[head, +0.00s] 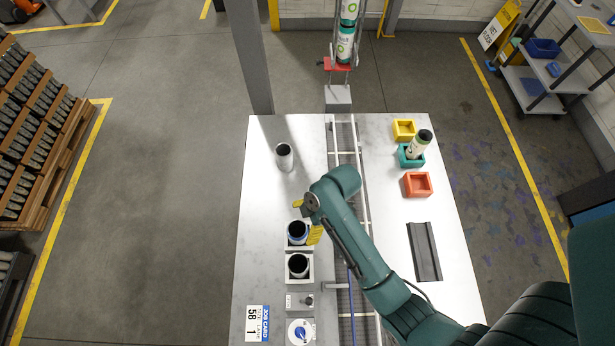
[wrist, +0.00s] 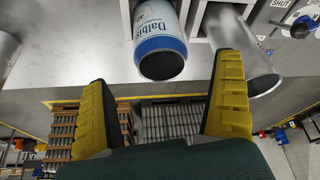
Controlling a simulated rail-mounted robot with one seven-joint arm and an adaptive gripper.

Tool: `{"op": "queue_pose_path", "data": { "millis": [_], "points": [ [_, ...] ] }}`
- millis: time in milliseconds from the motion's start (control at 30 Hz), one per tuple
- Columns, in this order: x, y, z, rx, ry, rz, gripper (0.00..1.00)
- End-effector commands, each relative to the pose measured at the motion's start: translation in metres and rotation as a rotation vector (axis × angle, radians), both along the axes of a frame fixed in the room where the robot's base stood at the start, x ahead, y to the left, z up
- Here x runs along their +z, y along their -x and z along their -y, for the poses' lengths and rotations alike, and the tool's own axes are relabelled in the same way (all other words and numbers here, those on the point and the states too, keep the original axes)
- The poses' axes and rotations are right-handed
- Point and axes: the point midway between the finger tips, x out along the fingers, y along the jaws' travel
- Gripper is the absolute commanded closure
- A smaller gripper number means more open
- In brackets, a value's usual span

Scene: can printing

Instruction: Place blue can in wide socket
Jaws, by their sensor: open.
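The blue can (head: 297,231), blue and white with a dark open top, stands upright in the farther of two pale square sockets (head: 288,244) on the left part of the table. In the wrist view the can (wrist: 160,32) shows its printed label, with its lower end inside the socket. I cannot tell which socket is the wide one. My gripper (head: 307,219) is by the can's top; its yellow fingers (wrist: 166,100) are wide apart with nothing between them. In the wrist view the can is beyond the fingertips, apart from both.
A silver can (head: 298,265) fills the nearer socket. Another silver can (head: 285,157) stands free farther back. A conveyor (head: 346,145) divides the table. Beyond it are yellow (head: 404,138), teal (head: 404,161) and orange (head: 417,184) holders; the teal one holds a can (head: 418,146).

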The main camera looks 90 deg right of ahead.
Motion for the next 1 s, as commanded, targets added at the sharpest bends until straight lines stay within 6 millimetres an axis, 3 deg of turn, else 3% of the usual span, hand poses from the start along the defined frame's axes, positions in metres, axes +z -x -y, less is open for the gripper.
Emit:
{"op": "queue_pose_path", "data": {
  "millis": [200,500,567,633,667,767,833,900,967,1000],
  "points": [
    [0.028,0.011,0.004,-0.001,0.001,0.0,0.03],
    [0.03,0.012,0.004,0.0,0.0,-0.001,0.03],
    [0.036,0.004,0.008,-0.004,0.02,0.009,0.03],
    [0.055,-0.021,0.018,-0.024,0.08,0.043,0.03],
    [0.068,-0.037,0.023,-0.038,0.117,0.07,0.03],
    [0.135,-0.111,0.03,-0.108,0.248,0.233,0.03],
    [0.195,-0.164,0.02,-0.16,0.305,0.4,0.03],
    [0.257,-0.206,-0.003,-0.204,0.319,0.582,0.03],
    [0.313,-0.234,-0.031,-0.233,0.296,0.749,0.03],
    [0.35,-0.248,-0.052,-0.249,0.264,0.862,0.03]
  ]
}}
